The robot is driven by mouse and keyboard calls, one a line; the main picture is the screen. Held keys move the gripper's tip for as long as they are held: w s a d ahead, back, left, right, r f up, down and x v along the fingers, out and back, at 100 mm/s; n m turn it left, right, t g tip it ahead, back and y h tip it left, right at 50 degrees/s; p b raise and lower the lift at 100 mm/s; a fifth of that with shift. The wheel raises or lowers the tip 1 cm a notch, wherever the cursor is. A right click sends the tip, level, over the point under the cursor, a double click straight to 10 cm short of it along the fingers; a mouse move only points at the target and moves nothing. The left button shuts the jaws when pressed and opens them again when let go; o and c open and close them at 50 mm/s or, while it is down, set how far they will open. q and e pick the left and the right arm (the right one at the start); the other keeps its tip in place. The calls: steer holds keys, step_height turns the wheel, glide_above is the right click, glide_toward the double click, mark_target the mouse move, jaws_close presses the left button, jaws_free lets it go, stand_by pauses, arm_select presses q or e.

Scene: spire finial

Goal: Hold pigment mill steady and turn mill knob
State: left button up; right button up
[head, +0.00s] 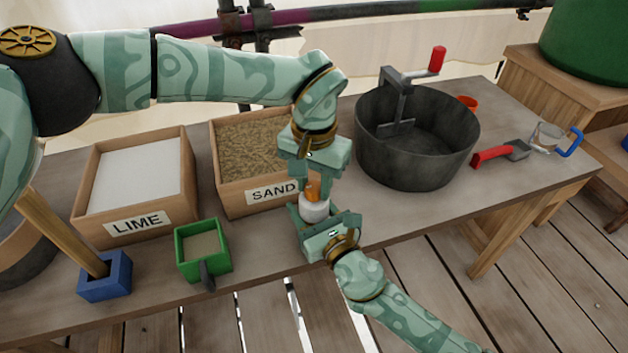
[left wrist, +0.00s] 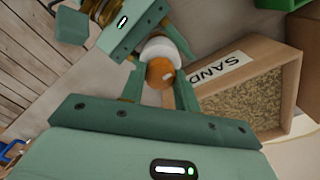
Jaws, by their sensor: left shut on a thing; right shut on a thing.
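The pigment mill (head: 314,211) has a white body and stands upright at the table's front edge, before the sand box. Its orange mill knob (head: 313,190) sits on top. The knob also shows in the left wrist view (left wrist: 160,73), with the white body (left wrist: 160,47) behind it. My left gripper (head: 312,187) comes down from above and is shut on the knob, one finger on each side. My right gripper (head: 316,213) reaches in from the front and is shut on the white body. The fingers partly hide the mill.
The sand box (head: 262,198) is close behind the mill; the lime box (head: 137,225) stands left. A dark tub with a crank (head: 400,165) and red scoop (head: 493,156) stand right.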

mark_target(313, 185)
arm_select(q)
steer(key=o, duration=1)
steer(key=shift+r, duration=0.1)
step_height(313, 185, up, 7)
steer(key=shift+r, duration=0.15)
steer(key=shift+w, duration=0.1)
